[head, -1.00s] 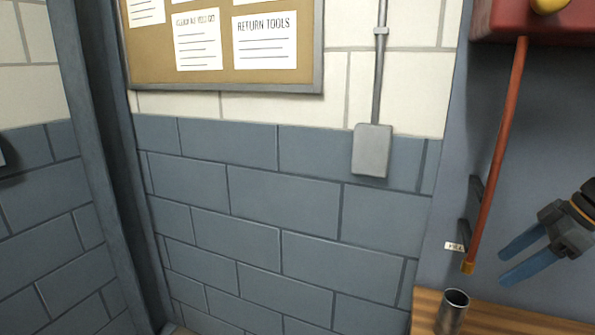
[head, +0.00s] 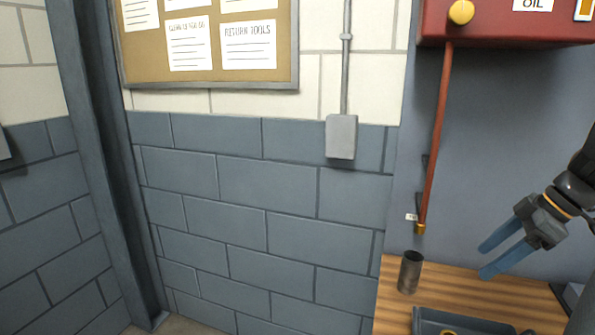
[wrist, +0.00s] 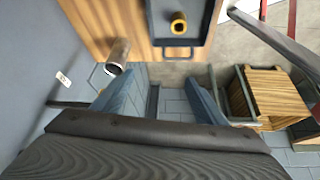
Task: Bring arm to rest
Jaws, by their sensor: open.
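My gripper (head: 484,260) is at the right of the head view, with its two blue fingers apart and nothing between them. It is in the air above the wooden bench top (head: 392,312), in front of the grey panel. In the wrist view the open fingers (wrist: 158,98) point over the bench edge toward the floor. A metal cup (head: 410,272) stands on the bench to the left of my gripper, apart from it. It also shows in the wrist view (wrist: 118,55).
A dark tray (head: 425,322) with a yellow ring lies on the bench. A red oil box (head: 500,22) with a hanging red tube (head: 435,140) is on the panel. A wooden-topped unit (wrist: 275,97) stands right in the wrist view.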

